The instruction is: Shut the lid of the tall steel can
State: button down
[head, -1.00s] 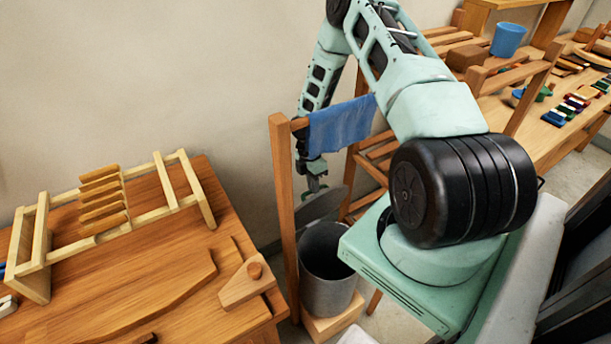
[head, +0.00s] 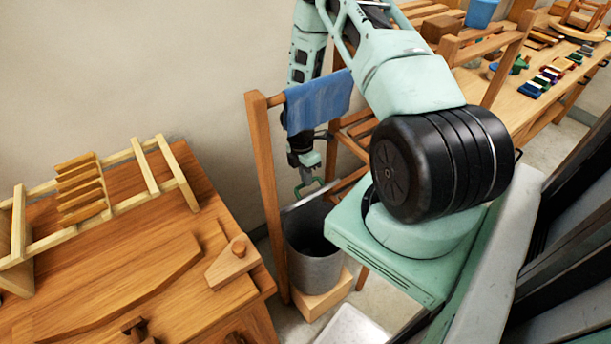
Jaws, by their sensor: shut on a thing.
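The tall steel can (head: 313,270) stands upright below my arm, its mouth open and dark inside. Its grey lid (head: 325,190) shows as a thin, nearly edge-on strip slanting above the can's back rim. My gripper (head: 308,188) points down at the lid, its green fingers shut at the lid's edge. The exact contact is small and hard to make out.
The can stands on a wooden block (head: 322,297) beside a wooden post (head: 265,190). A blue cloth (head: 318,102) hangs just above my gripper. A wooden table (head: 150,235) with a rack (head: 110,205) stands at left. My black arm joint and base are close at right.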

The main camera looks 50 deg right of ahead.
jog(key=c, duration=1.7)
grip_release()
jog(key=shift+c, duration=0.2)
notch_tip(320, 180, up, 17)
jog(key=w+b, duration=0.2)
jog(key=w, duration=0.1)
jog(key=shift+d, duration=0.35)
jog(key=shift+r, duration=0.1)
